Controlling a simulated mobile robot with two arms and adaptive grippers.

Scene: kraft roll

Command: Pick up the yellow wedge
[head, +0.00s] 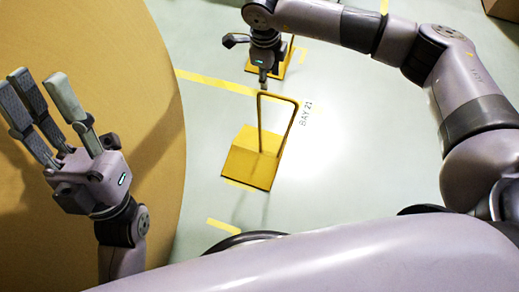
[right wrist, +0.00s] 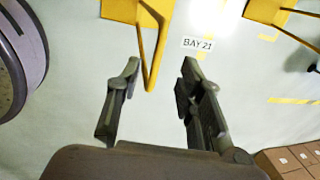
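A yellow wedge (head: 252,160) with a tall looped handle stands on the pale floor in the middle of the head view. In the right wrist view the wedge (right wrist: 124,10) is at the top edge, partly cut off, and its handle points down between my fingers. My right gripper (head: 247,62) is open, near the top of the handle; in the right wrist view its fingers (right wrist: 160,63) are spread either side of the handle's end. I cannot tell whether they touch it. My left gripper (head: 42,84) is open and empty, in front of the brown roll.
A large brown kraft roll (head: 110,45) fills the left of the head view. A second yellow wedge (head: 280,68) stands behind my right gripper. Cardboard boxes (right wrist: 291,160) are at the lower right of the right wrist view. Floor beside the BAY 21 marking (head: 306,114) is clear.

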